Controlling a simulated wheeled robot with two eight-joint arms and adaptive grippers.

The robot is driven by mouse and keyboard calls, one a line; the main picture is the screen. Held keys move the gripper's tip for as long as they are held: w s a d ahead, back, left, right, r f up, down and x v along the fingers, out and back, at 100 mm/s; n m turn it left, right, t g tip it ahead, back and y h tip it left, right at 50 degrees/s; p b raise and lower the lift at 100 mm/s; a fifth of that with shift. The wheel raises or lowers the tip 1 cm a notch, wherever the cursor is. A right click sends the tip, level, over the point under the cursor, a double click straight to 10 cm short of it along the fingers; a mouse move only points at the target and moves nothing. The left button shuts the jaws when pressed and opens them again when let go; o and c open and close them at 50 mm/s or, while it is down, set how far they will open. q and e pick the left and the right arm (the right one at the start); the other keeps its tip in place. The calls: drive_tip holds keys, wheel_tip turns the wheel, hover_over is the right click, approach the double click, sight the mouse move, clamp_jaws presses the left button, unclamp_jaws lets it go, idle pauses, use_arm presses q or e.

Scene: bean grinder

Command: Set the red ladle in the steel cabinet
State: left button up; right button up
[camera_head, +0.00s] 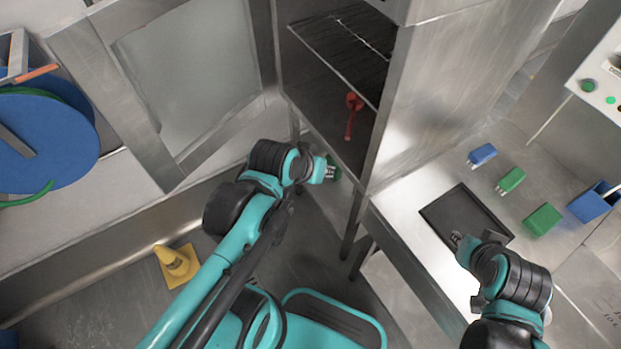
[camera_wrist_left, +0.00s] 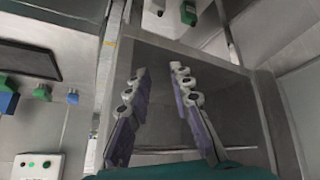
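The red ladle (camera_head: 351,115) is inside the steel cabinet (camera_head: 430,90), below the wire shelf (camera_head: 335,45), with its handle pointing toward the open front. Whether it rests fully on the cabinet floor is hard to tell. My left gripper (camera_head: 331,171) is outside the cabinet, in front of and below the ladle, and apart from it. The left wrist view shows its two fingers (camera_wrist_left: 159,72) spread with nothing between them. The ladle cannot be made out in that view. My right gripper (camera_head: 459,240) is over the dark tray on the right counter; its finger opening is too small to judge.
The cabinet door (camera_head: 190,70) stands open to the left. The right counter holds a dark tray (camera_head: 440,214), a blue block (camera_head: 482,154), green blocks (camera_head: 543,219) and a blue box (camera_head: 592,203). A yellow cone (camera_head: 177,264) stands on the floor. A blue disc (camera_head: 50,150) is at the far left.

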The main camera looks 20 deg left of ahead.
use_arm(q)
drive_tip(key=s, duration=0.2)
drive_tip(key=s+a+m+y, duration=0.1)
drive_tip(key=shift+s+f, duration=0.1)
drive_tip(key=shift+s, duration=0.3)
idle(0.8)
